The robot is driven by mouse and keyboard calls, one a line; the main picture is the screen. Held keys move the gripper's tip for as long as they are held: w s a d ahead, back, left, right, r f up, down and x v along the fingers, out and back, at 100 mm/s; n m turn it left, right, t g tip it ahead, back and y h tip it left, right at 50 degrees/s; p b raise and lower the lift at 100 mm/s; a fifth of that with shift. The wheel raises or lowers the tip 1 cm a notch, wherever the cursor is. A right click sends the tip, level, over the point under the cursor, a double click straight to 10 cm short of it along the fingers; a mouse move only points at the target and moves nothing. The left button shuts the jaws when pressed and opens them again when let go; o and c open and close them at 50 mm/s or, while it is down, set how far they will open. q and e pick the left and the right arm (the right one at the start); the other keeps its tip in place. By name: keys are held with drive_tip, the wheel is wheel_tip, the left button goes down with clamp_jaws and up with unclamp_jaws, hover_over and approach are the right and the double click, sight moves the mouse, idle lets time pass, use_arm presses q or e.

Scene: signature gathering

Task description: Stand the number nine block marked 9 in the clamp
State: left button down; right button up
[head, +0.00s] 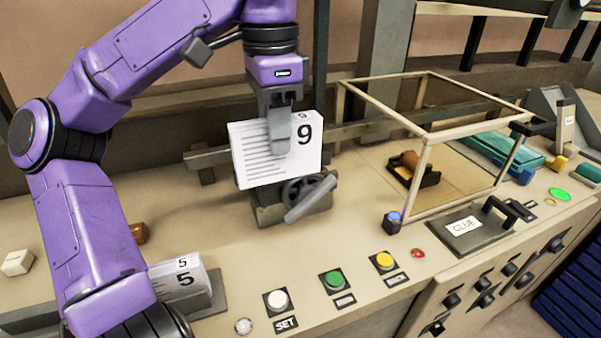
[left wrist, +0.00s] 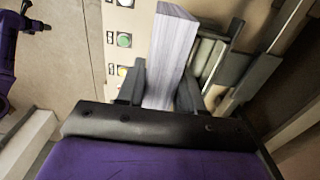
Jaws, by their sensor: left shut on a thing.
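The number nine block (head: 262,158) is a white paper-like block with printed lines and a black 9. My left gripper (head: 281,150) is shut on it from above and holds it upright. In the left wrist view the block (left wrist: 170,55) sits between the two fingers of the gripper (left wrist: 160,90). The clamp (head: 290,203), a dark vise with a wheel and a grey handle, is directly below and partly behind the block. The block's lower edge overlaps the clamp's top; I cannot tell whether it is seated between the jaws.
A block marked 5 (head: 178,276) stands in a holder at the front left. White (head: 277,299), green (head: 334,280) and yellow (head: 384,261) buttons line the front. A framed clear box (head: 427,170) stands right of the clamp, with a GLUE plate (head: 465,226) before it.

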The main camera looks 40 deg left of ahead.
use_arm(q)
drive_tip(key=shift+w+a+f+b, duration=0.3)
drive_tip(key=shift+a+f+b, duration=0.1)
drive_tip(key=shift+f+b, duration=0.35)
drive_tip(key=w+a+f+p, duration=0.1)
drive_tip(key=w+a+f, duration=0.1)
drive_tip(key=w+f, duration=0.1)
drive_tip(key=w+a+f+p, duration=0.2)
drive_tip(key=w+f, duration=0.1)
drive_tip(key=f, duration=0.1)
drive_tip(key=w+a+f+p, duration=0.2)
drive_tip(key=w+f, duration=0.2)
drive_tip(key=shift+a+f, duration=0.1)
drive_tip(key=shift+a, duration=0.15)
drive_tip(key=shift+s+f+b, duration=0.1)
drive_tip(key=shift+f+b, duration=0.1)
drive_tip(key=shift+b, duration=0.15)
drive_tip(key=c, duration=0.7)
unclamp_jaws()
drive_tip(key=shift+r, duration=0.55)
wheel_tip(320, 180, up, 11)
drive_tip(key=shift+r, duration=0.2)
drive_tip(key=shift+f, duration=0.1)
